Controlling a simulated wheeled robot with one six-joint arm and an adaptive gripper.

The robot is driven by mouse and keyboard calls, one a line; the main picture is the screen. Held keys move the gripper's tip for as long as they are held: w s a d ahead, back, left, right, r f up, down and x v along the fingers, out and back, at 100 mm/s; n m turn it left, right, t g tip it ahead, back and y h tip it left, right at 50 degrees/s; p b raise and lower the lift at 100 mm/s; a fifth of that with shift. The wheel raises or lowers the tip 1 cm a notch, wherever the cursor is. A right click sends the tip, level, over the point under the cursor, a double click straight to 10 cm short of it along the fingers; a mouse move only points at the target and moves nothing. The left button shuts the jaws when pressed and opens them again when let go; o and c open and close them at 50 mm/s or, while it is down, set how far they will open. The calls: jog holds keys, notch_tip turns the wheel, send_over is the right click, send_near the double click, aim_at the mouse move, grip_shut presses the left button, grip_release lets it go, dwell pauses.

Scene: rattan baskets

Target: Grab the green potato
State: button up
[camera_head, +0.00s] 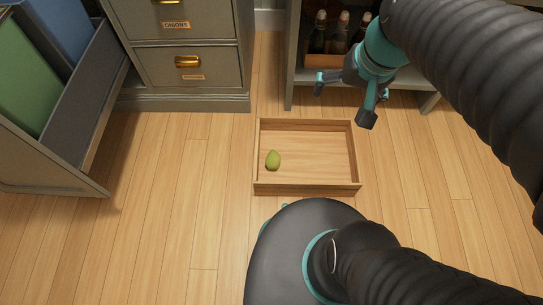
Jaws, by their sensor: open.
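A small green potato (273,160) lies inside a shallow wooden tray (306,189) on the floor. It rests near the tray's left side, toward the front. My gripper (343,105) is open and empty, with dark fingertips and teal fingers. In the picture it shows above and to the right of the potato, near the tray's back right corner and in front of a shelf. It appears apart from both potato and tray.
A grey drawer cabinet (212,66) with brass handles stands behind at left. An open bin drawer (85,110) holds green and blue containers at far left. A shelf (292,60) with several dark bottles (338,33) stands behind the tray. The wooden floor (190,200) left of the tray is clear.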

jog(key=w+a+f+m+g+y+b, duration=0.1)
jog(key=w+f+m+g+y, duration=0.1)
jog(key=w+f, duration=0.45)
jog(key=w+f+m+g+y+b, duration=0.1)
jog(key=w+f+m+y, duration=0.2)
jog(key=f, duration=0.7)
jog(key=w+a+f+m+g+y+b, duration=0.1)
jog(key=w+f+m+g+y, duration=0.1)
jog(key=w+f, duration=0.45)
jog(key=m+t+y+b, duration=0.25)
jog(key=m+y, duration=0.25)
jog(key=m, duration=0.5)
send_near(271, 160)
jog(key=d, duration=0.1)
jog(key=w+d+f, duration=0.1)
jog(key=d, duration=0.1)
jog(key=shift+w+d+f+b, duration=0.15)
jog(key=shift+w+d+b, duration=0.15)
jog(key=shift+d, duration=0.1)
jog(key=shift+a+f, duration=0.25)
jog(key=x, duration=0.8)
jog(key=shift+s, duration=0.1)
jog(key=shift+s+r+b+x, duration=0.15)
jog(key=shift+b+x, duration=0.1)
jog(key=shift+x, duration=1.05)
jog(key=shift+s+r+b+x, duration=0.15)
jog(key=shift+b+x, duration=0.1)
jog(key=shift+x, duration=1.05)
jog(key=shift+w+a, duration=0.15)
